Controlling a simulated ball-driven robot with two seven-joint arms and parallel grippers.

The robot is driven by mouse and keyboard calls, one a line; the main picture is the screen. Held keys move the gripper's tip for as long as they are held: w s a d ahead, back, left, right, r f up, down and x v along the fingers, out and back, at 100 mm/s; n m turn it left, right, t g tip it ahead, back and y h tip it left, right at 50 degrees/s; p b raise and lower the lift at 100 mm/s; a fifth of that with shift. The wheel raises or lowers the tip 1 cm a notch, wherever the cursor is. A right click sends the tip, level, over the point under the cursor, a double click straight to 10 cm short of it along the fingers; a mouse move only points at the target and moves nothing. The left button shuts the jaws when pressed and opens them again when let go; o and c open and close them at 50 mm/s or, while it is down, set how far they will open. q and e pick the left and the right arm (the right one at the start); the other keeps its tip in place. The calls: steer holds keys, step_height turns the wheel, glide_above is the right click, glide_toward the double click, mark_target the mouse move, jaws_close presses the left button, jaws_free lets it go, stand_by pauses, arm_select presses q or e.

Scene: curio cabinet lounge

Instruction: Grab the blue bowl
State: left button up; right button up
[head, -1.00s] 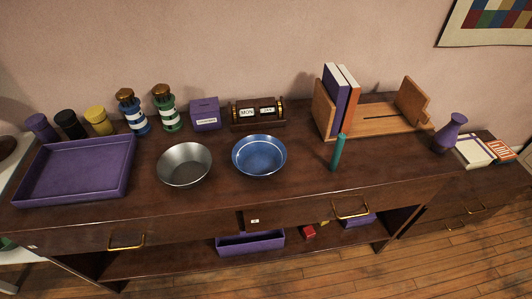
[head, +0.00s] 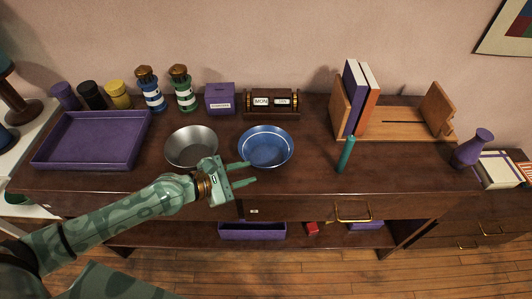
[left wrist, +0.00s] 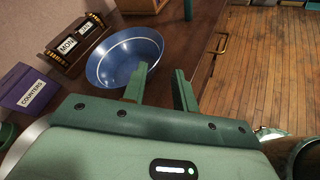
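The blue bowl (head: 265,147) stands upright on the dark wooden cabinet top, right of a metal bowl (head: 191,146). My left gripper (head: 248,174) is open, its two fingers apart, at the near left side of the blue bowl. Nothing is between the fingers. In the left wrist view the blue bowl (left wrist: 124,57) lies beyond the fingertips (left wrist: 160,82), and one finger overlaps its near rim; I cannot tell whether they touch. My right gripper is not in view.
A purple tray (head: 92,140) lies at the left. A purple box (head: 220,98) and a calendar block (head: 271,103) stand behind the bowls. A teal cylinder (head: 346,154) stands right of the blue bowl, before a wooden book rack (head: 400,121). The front edge is close below the bowl.

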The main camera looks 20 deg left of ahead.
arm_select(q)
steer(key=x, duration=0.4)
steer(key=shift+w+f+b, duration=0.15)
steer(key=shift+w+b, duration=0.05)
steer(key=shift+b, duration=0.15)
steer(key=b+x, duration=0.2)
steer(key=x, duration=0.3)
steer(key=shift+w+d, duration=0.15)
steer(key=shift+d, duration=0.1)
jaws_close()
